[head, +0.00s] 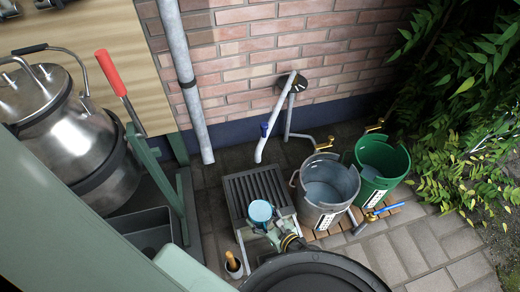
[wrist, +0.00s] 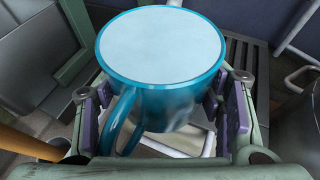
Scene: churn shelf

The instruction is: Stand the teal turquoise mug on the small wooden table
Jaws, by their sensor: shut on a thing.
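The teal mug (head: 261,212) is held up in my gripper (head: 268,228), low in the middle of the head view. In the wrist view the mug (wrist: 165,85) sits between the two purple-padded fingers of my gripper (wrist: 170,110), which are shut on its sides. Its round pale face points toward the wrist camera, and its handle is at the lower left. I cannot tell whether that face is the open top or the base. No small wooden table can be made out for certain. A dark slatted stand (head: 258,192) with pale legs lies just behind the mug.
A grey bucket (head: 327,190) and a green bucket (head: 380,168) stand on low wooden slats (head: 350,219) at the right. A steel churn (head: 85,135) is at the left. A drainpipe (head: 186,75) runs down the brick wall. Paving at the lower right is clear.

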